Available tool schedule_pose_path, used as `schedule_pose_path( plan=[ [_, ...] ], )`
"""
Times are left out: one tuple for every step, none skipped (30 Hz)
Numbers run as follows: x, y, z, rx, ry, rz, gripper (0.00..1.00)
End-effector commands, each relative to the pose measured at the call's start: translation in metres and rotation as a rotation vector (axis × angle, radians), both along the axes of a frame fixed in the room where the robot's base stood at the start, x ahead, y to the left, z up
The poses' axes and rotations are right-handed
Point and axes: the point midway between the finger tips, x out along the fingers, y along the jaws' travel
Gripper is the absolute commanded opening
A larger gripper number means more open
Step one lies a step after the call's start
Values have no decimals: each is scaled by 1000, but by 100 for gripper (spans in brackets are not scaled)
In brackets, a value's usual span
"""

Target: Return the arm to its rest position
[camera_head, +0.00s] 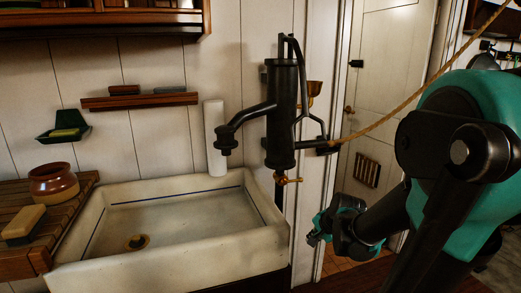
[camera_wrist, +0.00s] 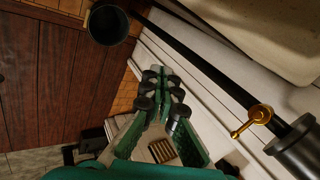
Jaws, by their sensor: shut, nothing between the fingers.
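My arm, teal and black, comes in from the right in the head view. My gripper (camera_head: 316,238) hangs low to the right of the sink, in front of the doorway. In the wrist view my gripper (camera_wrist: 166,82) shows its green fingers with black joints closing together at the tips. It is shut and holds nothing.
A white sink (camera_head: 160,262) stands at left, with a black hand pump (camera_head: 282,115) above its right end. A rope (camera_head: 400,107) runs from the pump to the upper right. A dark round container (camera_wrist: 108,24) is at the wrist view's top. A door (camera_head: 385,80) stands behind.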

Motion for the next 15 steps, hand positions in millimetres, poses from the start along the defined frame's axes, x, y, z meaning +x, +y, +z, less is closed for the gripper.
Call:
schedule_pose_path(
  plan=[
    [-19, 2, -6, -87, 3, 110, 0],
    [-29, 1, -10, -144, 4, 181, 0],
    [-42, 0, -15, -217, 8, 276, 0],
    [-51, -1, -18, -269, 11, 344, 0],
    [-60, -3, -22, -318, 14, 409, 0],
    [-71, -4, -26, -378, 21, 494, 0],
    [-79, -6, -29, -419, 24, 551, 0],
    [-86, -8, -31, -456, 29, 604, 0],
    [-94, -10, -34, -498, 34, 667, 0],
    [-99, -11, -36, -526, 39, 710, 0],
    [-103, -12, -38, -550, 41, 746, 0],
    [-108, -14, -40, -577, 46, 786, 0],
    [-110, -15, -41, -591, 48, 810, 0],
    [-112, -16, -41, -602, 51, 827, 0],
    [-114, -17, -42, -614, 53, 846, 0]
  ],
)
